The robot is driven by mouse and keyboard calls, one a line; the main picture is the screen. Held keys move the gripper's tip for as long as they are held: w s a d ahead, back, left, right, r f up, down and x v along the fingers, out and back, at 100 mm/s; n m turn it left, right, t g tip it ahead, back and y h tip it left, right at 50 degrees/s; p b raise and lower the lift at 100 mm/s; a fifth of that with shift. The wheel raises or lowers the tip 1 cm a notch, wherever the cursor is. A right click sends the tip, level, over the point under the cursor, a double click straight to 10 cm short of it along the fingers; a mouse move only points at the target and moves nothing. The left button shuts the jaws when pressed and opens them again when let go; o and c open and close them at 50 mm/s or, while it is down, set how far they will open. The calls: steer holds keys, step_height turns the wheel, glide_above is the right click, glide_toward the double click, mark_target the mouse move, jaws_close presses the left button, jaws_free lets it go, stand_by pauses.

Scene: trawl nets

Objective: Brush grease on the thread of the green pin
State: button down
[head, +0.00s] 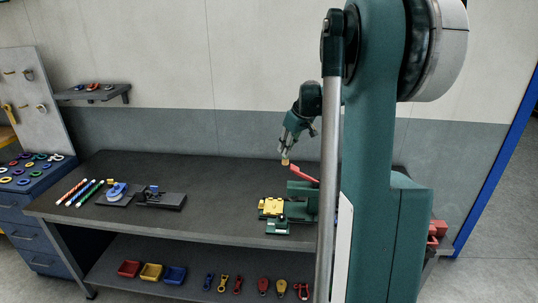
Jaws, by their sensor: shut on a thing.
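My gripper (288,148) is above the back right of the workbench, pointing down. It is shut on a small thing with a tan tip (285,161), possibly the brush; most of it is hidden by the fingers. Several slim coloured rods lie side by side at the bench's left. A green one (86,193) is among them and may be the green pin; its thread is too small to make out. A green vise-like fixture (297,211) with a yellow block (271,206) stands below my gripper. I cannot pick out the grease.
A red bar (304,173) slants up from the fixture, close to my gripper. Two dark blocks with blue parts, a left one (113,195) and a right one (160,199), sit beside the rods. The bench middle (220,185) is clear. My arm hides the bench's right part.

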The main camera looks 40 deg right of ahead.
steer(key=s+d+f+p, duration=0.2)
steer(key=s+d+f, duration=0.6)
steer(key=s+d, duration=0.4)
steer(key=s+d+f+p, duration=0.3)
steer(key=s+d+f, duration=0.6)
steer(key=s+d, duration=0.3)
steer(key=shift+s+d+f, duration=0.15)
steer(key=shift+s+d, duration=0.05)
steer(key=shift+d, duration=0.25)
